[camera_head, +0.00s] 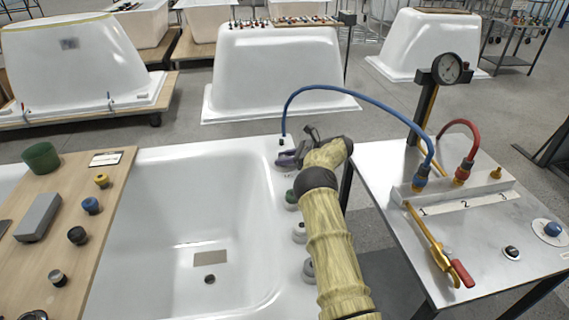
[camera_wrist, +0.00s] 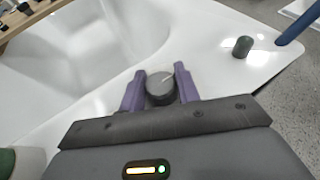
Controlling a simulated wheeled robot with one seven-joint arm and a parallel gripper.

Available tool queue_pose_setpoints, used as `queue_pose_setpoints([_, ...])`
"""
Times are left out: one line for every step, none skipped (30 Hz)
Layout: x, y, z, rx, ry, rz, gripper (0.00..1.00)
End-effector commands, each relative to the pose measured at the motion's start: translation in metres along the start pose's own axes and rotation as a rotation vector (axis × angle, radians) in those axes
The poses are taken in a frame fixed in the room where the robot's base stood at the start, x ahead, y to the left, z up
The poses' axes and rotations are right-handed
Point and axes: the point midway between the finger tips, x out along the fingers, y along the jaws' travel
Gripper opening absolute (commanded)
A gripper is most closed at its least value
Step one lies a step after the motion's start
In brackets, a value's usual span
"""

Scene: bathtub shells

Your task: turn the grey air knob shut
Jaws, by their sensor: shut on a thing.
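The grey air knob (camera_wrist: 161,86) stands on the white rim of the bathtub (camera_head: 210,215), at its far right corner. It is round, dark-sided, with a pale line on its top that points up and to the right in the wrist view. My gripper (camera_wrist: 160,86) has its two purple fingers on either side of the knob and is shut on it. In the head view my gripper (camera_head: 291,157) is at that corner, and it and my arm hide the knob.
A green knob (camera_head: 291,198) and two grey-topped ones line the rim nearby. A wooden board (camera_head: 90,215) with knobs lies across the left of the tub.

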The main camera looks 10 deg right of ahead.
Motion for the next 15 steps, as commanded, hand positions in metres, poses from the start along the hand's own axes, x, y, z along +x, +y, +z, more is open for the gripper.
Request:
queue_pose_setpoints([0.0007, -0.0009, 0.0008, -0.011, -0.005, 0.011, 0.09])
queue_pose_setpoints([0.0009, -0.0009, 0.0013, -0.015, -0.006, 0.018, 0.09])
queue_pose_setpoints([0.0006, -0.0010, 0.0016, -0.018, -0.006, 0.026, 0.09])
queue_pose_setpoints([0.0005, -0.0010, 0.0020, -0.020, -0.006, 0.032, 0.09])
queue_pose_setpoints([0.0003, -0.0010, 0.0022, -0.021, -0.006, 0.037, 0.09])
queue_pose_setpoints([0.0003, -0.0009, 0.0025, -0.024, -0.006, 0.043, 0.09])
queue_pose_setpoints([0.0003, -0.0008, 0.0029, -0.025, -0.006, 0.046, 0.09])
queue_pose_setpoints([0.0004, -0.0007, 0.0033, -0.027, -0.006, 0.050, 0.09])
queue_pose_setpoints([0.0004, -0.0006, 0.0036, -0.028, -0.006, 0.053, 0.09])
queue_pose_setpoints([0.0004, -0.0006, 0.0038, -0.029, -0.006, 0.054, 0.09])
queue_pose_setpoints([0.0004, -0.0005, 0.0040, -0.029, -0.006, 0.055, 0.09])
queue_pose_setpoints([0.0004, -0.0005, 0.0043, -0.030, -0.006, 0.056, 0.09])
queue_pose_setpoints([0.0003, -0.0005, 0.0044, -0.030, -0.006, 0.057, 0.09])
queue_pose_setpoints([0.0003, -0.0005, 0.0046, -0.030, -0.007, 0.057, 0.09])
queue_pose_setpoints([0.0003, -0.0005, 0.0048, -0.030, -0.007, 0.057, 0.09])
